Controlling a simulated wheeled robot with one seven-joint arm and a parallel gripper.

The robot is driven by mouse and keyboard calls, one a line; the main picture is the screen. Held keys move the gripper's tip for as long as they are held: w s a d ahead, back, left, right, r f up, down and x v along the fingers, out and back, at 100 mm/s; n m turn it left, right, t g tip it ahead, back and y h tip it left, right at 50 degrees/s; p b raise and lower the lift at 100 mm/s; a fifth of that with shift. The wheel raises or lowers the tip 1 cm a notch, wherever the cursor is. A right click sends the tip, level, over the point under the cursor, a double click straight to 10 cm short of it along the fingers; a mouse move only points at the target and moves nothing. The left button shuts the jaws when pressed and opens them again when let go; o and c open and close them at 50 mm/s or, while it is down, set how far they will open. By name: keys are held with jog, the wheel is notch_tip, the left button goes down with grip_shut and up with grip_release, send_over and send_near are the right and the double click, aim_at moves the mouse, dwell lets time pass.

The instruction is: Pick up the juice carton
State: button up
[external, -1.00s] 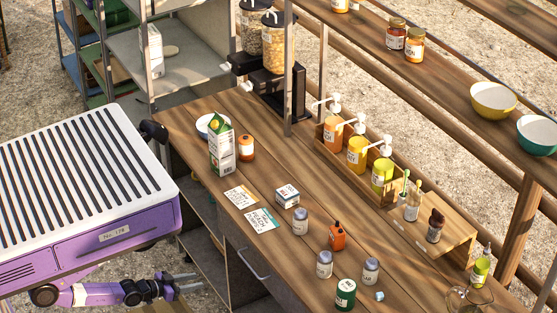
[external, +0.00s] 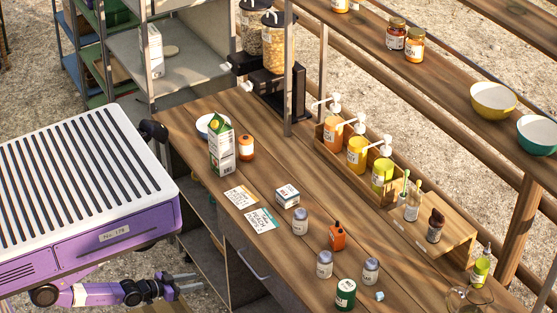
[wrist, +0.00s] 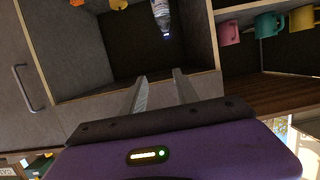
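The juice carton (external: 222,152), white and green with a gabled top, stands upright at the left end of the wooden counter (external: 262,185). My gripper (external: 199,284) is low beside the counter's front, below the counter top and well apart from the carton. In the wrist view my gripper (wrist: 160,82) shows two grey fingers spread apart with nothing between them. They point toward an open cabinet compartment (wrist: 110,60). The carton does not show in the wrist view.
An orange-and-white jar (external: 246,148) stands just right of the carton, and a pale plate (external: 207,127) lies behind it. Two cards (external: 241,196) lie in front. Several bottles and jars stand farther right. A bottle (wrist: 161,14) and mugs (wrist: 268,24) show in the wrist view.

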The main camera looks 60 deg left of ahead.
jog(key=o, duration=1.2)
jog(key=shift+c, duration=0.2)
